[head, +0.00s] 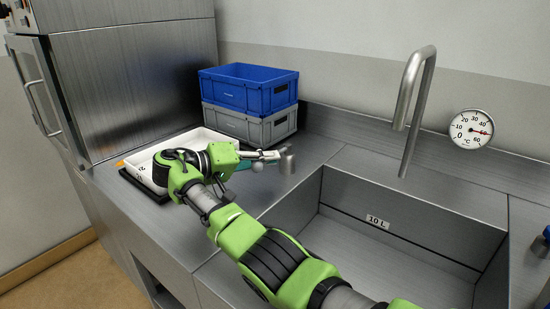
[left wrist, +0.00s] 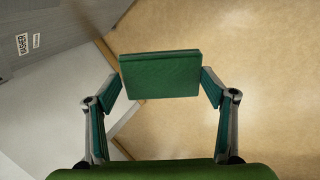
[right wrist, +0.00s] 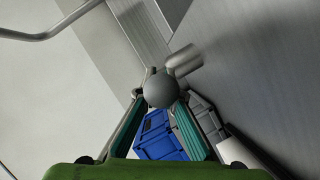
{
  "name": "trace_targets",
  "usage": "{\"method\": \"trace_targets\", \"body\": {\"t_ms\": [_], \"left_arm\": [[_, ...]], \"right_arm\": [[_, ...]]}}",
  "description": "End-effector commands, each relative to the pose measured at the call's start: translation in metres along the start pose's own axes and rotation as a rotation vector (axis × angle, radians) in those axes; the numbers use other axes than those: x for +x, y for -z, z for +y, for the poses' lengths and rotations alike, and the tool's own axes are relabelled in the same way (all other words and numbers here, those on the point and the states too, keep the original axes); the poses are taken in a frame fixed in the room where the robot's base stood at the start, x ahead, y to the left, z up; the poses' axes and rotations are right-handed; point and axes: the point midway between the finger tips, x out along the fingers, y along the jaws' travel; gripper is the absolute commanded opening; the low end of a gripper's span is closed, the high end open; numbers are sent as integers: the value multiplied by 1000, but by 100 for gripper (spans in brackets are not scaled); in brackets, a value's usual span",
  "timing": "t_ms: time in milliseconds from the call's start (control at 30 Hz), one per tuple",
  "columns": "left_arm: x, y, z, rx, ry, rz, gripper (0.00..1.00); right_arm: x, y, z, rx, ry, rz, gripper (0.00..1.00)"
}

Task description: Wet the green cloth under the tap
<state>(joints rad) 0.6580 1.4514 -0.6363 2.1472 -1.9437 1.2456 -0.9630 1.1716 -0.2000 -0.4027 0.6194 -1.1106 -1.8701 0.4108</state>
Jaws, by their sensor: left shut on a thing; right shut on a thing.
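The green cloth (left wrist: 160,75) is a flat, folded green block in the left wrist view. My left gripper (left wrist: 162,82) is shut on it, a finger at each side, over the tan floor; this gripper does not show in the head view. The tap (head: 414,95) is a bent metal spout above the sink. My right gripper (head: 262,160) is shut on a grey ball (right wrist: 160,90) beside a short metal cylinder (right wrist: 183,60), which also shows in the head view (head: 287,160) near the sink's left corner. I see no water stream under the spout.
The steel sink (head: 400,235) is marked 10 L. A blue crate (head: 247,90) sits on a grey crate (head: 250,125) at the back of the counter. A white tray (head: 142,158) lies behind my right arm. A dial (head: 471,129) hangs on the wall.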

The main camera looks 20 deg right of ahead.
Motion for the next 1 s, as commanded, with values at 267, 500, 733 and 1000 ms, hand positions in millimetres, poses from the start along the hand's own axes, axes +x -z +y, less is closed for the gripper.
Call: {"method": "trace_targets", "body": {"t_ms": [267, 500, 733, 1000], "left_arm": [[1, 0, 0, 0, 0, 0, 59], [1, 0, 0, 0, 0, 0, 59], [1, 0, 0, 0, 0, 0, 59], [0, 0, 0, 0, 0, 0, 59]], "right_arm": [[-4, -9, -8, -15, 7, -17, 0], [-4, -8, -7, -14, 6, -16, 25], [-5, -6, -4, -9, 5, -12, 25], [-8, -4, -3, -7, 3, -10, 25]]}}
